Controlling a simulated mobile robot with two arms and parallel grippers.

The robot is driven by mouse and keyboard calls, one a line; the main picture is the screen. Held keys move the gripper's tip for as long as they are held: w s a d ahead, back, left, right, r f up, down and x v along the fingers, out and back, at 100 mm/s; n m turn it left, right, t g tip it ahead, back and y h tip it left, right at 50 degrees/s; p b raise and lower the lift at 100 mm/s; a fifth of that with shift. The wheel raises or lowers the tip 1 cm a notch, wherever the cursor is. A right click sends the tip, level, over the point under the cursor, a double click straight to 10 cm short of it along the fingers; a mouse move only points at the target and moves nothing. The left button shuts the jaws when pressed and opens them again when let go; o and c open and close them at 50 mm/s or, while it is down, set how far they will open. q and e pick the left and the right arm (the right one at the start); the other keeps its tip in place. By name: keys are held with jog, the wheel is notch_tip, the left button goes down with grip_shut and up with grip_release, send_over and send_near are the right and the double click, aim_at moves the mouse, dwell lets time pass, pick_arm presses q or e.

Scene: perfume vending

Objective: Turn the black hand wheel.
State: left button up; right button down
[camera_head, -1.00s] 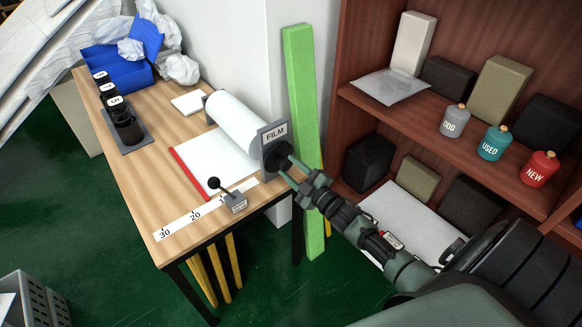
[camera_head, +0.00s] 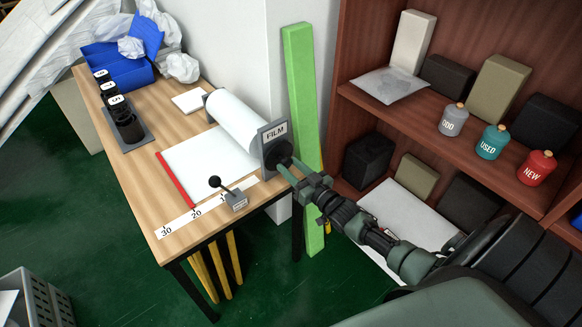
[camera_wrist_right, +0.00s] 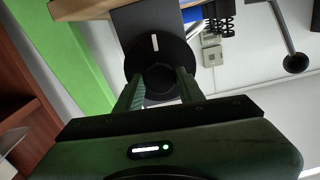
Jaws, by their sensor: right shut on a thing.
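The black hand wheel (camera_head: 277,152) sits on the grey end plate marked FILM, at the table's right edge. In the right wrist view the round wheel (camera_wrist_right: 150,52) has a white mark near its top middle. My right gripper (camera_head: 297,170) reaches it from the lower right and is shut on the wheel. In the right wrist view its fingers (camera_wrist_right: 159,88) lie on both sides of the wheel's hub. A white film roll (camera_head: 232,120) is behind the plate, and its sheet (camera_head: 208,165) lies on the table with a red front edge (camera_head: 175,180). My left gripper is not in view.
A small black-knobbed lever (camera_head: 228,194) and a number scale (camera_head: 180,222) lie in front of the sheet. A green board (camera_head: 300,90) stands close behind my right gripper. A brown shelf (camera_head: 395,118) with bottles and boxes is at right.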

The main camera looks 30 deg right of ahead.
jog(key=m, duration=0.5)
jog(key=shift+f+m+b, duration=0.15)
jog(key=shift+m+b, duration=0.15)
jog(key=shift+b, duration=0.05)
jog(key=m+b, duration=0.1)
jog(key=m, duration=0.3)
jog(key=m+b, duration=0.2)
jog(key=m, duration=0.3)
jog(key=shift+f+m, duration=0.1)
jog(key=shift+m, duration=0.3)
jog(key=shift+m+b, duration=1.35)
jog(key=shift+m, duration=1.15)
jog(key=c, duration=0.9)
grip_release()
jog(key=shift+r, duration=0.2)
